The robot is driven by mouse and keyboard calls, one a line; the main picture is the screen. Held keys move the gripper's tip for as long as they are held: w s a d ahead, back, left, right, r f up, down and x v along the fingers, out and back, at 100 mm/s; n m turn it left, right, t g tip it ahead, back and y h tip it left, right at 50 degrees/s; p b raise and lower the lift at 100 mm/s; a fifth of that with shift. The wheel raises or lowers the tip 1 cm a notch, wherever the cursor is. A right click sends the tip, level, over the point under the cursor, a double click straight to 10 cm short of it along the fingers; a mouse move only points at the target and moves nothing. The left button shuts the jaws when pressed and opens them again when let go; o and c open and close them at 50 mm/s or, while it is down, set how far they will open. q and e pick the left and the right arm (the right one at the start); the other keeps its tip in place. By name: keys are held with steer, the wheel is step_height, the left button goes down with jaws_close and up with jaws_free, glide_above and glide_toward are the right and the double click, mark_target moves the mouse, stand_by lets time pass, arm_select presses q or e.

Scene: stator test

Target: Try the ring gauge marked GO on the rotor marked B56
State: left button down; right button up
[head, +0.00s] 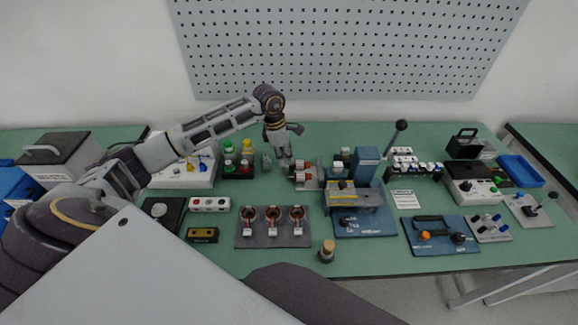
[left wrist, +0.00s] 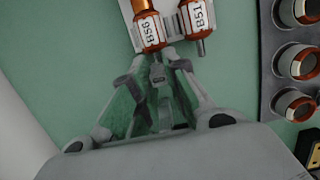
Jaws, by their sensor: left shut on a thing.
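The rotor marked B56 (left wrist: 150,32) has an orange body and a white label. It lies beside a like rotor marked B51 (left wrist: 198,16) on a light stand (left wrist: 170,22). In the head view the rotor pair (head: 303,172) sits near the table's middle. My left gripper (left wrist: 158,60) is shut on a small grey piece (left wrist: 157,74) with a dark mark, at the lower end of B56. I cannot tell whether this piece is the GO ring gauge, or whether it touches the rotor's shaft. In the head view my left gripper (head: 285,155) is at the rotors. My right gripper is out of view.
A dark tray of copper-wound stators (head: 273,227) lies in front. A blue fixture (head: 361,222) stands right of the rotors. A small cork-topped jar (head: 327,251) is near the front edge. A pegboard hangs behind the table.

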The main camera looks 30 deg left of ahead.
arm_select(q)
steer(key=shift+s+a+b, duration=0.35)
steer(key=shift+s+a, duration=0.05)
steer(key=shift+a, duration=0.25)
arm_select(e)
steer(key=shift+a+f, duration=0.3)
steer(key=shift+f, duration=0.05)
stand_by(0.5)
arm_select(q)
steer(key=shift+r, duration=0.1)
steer(key=shift+r, duration=0.4)
steer(key=p+v, duration=0.1)
steer(key=v, duration=0.1)
steer(key=p+v, duration=0.1)
steer(key=v, duration=0.1)
steer(key=shift+w+d+r+p, duration=0.1)
steer(key=shift+w+d+p, duration=0.1)
steer(key=shift+d+p, duration=0.15)
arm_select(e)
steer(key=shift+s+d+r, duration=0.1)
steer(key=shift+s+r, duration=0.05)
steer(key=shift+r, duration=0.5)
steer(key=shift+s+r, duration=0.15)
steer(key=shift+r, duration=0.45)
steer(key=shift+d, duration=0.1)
